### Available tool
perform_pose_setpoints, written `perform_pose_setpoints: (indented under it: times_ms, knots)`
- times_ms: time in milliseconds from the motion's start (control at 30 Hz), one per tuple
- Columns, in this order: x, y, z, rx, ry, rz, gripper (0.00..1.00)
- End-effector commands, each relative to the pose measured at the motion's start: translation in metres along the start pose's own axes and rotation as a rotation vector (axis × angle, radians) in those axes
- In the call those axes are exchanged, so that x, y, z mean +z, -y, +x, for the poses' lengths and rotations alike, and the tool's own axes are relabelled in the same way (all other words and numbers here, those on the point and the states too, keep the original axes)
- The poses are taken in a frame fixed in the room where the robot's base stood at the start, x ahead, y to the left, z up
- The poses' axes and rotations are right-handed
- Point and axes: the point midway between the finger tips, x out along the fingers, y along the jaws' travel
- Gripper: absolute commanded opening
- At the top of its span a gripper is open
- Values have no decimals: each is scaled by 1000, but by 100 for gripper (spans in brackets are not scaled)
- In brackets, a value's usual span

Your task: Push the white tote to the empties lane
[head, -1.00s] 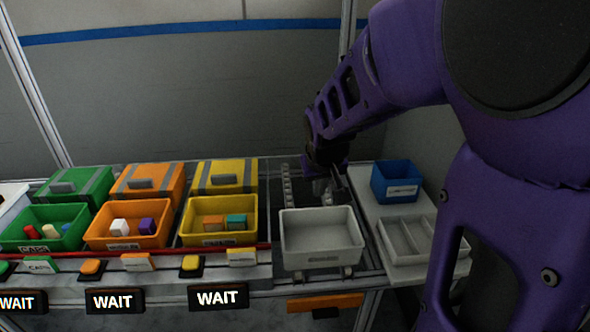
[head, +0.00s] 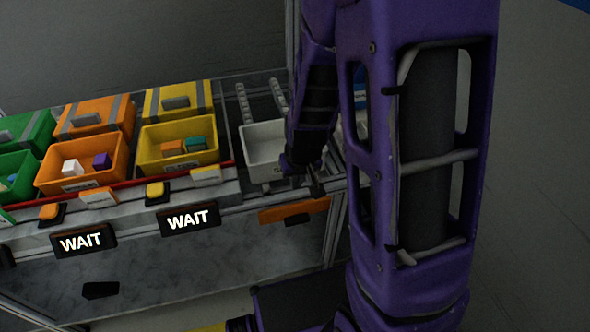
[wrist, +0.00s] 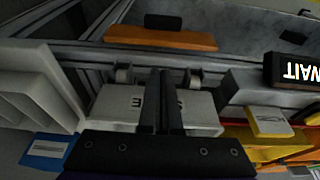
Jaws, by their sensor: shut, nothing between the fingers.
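The white tote (head: 262,140) sits upright at the front end of the roller lane (head: 243,103), right of the yellow bin. My arm covers its right part in the head view. The rollers behind it look bare. My gripper (head: 308,184) is low at the tote's front right in the head view. In the wrist view my gripper (wrist: 166,75) has its two dark fingers together with nothing between them. They hide the middle of the tote's lettered face (wrist: 110,103); I cannot tell whether they touch it.
A yellow bin (head: 160,158) and an orange bin (head: 55,184) with blocks stand left of the tote. An orange panel (head: 290,211) hangs below the lane's front. The wrist view shows a pale tray (wrist: 35,85) and a blue bin (wrist: 45,150) at left.

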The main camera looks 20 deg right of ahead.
Motion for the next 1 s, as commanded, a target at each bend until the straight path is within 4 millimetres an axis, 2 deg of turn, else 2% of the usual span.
perform_pose_setpoints:
  times_ms: [33,100,200,300,500,833,1000]
  knots:
    - [2,-1,15,1,4,2,0]
    - [2,0,28,0,3,2,0]
    - [-19,0,27,0,-2,-1,0]
    - [-30,0,30,0,-2,-1,0]
    - [-39,0,32,0,-1,0,0]
    - [-40,0,32,0,-1,0,0]
    - [-63,0,39,0,-2,-2,0]
